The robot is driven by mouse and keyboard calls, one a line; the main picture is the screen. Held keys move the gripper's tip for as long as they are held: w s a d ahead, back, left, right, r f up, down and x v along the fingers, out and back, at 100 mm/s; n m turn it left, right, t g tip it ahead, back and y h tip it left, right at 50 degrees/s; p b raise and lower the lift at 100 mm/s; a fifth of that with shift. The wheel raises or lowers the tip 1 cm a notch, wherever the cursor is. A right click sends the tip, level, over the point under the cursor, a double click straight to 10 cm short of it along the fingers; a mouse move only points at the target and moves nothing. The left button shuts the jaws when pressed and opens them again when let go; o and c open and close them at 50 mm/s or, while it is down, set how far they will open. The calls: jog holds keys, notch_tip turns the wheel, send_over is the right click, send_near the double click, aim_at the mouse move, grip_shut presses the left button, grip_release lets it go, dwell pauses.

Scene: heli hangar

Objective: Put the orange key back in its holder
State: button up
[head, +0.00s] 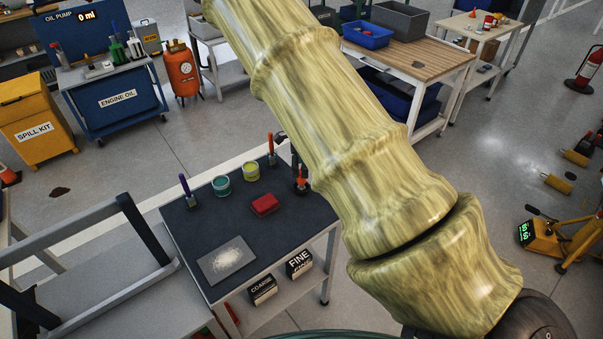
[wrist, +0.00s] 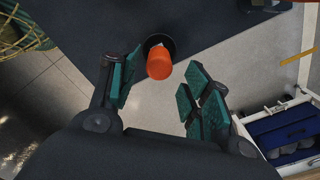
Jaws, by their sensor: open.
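In the wrist view my gripper (wrist: 164,75) is open, its teal pads apart. An orange rounded handle (wrist: 159,64), seen nearly end-on, shows between the fingertips with a gap on both sides. It appears to be the orange key's handle. A dark round piece (wrist: 158,42) lies beyond it, at the dark worktop's edge. I cannot tell whether it is the holder or whether the two touch. In the head view an orange-handled piece (head: 271,143) stands upright at the back of the worktop. Another dark and orange piece (head: 301,183) stands by my arm, which hides my gripper there.
The dark-topped workbench (head: 185,230) carries a purple-handled tool (head: 186,188), a teal can (head: 221,186), a yellow can (head: 251,172), a red box (head: 265,205) and a gritty sheet (head: 227,260). A grey rail frame (head: 90,218) stands at left. A wooden-topped bench (head: 425,60) stands behind.

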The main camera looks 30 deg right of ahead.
notch_tip(320, 180, up, 8)
jog(key=b, duration=0.2)
jog(key=shift+r, duration=0.15)
jog(key=shift+s, duration=0.1)
dwell(0.4)
